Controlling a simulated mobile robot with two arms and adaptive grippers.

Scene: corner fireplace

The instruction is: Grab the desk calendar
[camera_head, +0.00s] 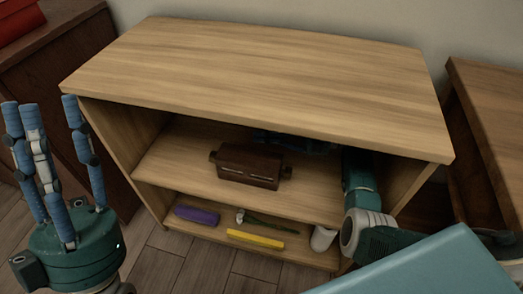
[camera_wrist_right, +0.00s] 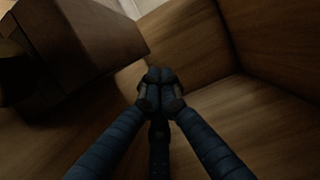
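I cannot make out a desk calendar in either view. My right arm reaches into the upper compartment of the wooden shelf unit (camera_head: 250,72), under its top board. My right gripper (camera_head: 290,141) is mostly hidden in shadow there, behind and right of a brown box (camera_head: 246,167). In the right wrist view its blue fingers (camera_wrist_right: 160,80) come together at the tips, with nothing clearly seen between them. The brown box (camera_wrist_right: 75,40) is close by at upper left, apart from the fingertips. My left gripper (camera_head: 45,112) is raised, open and empty, left of the unit.
The lower shelf holds a purple object (camera_head: 197,215), a yellow bar (camera_head: 255,239), a thin green item (camera_head: 270,224) and a white rounded object (camera_head: 322,238). Dark wooden furniture (camera_head: 55,80) stands at left, and another wooden piece (camera_head: 490,120) at right. A teal surface covers the lower right.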

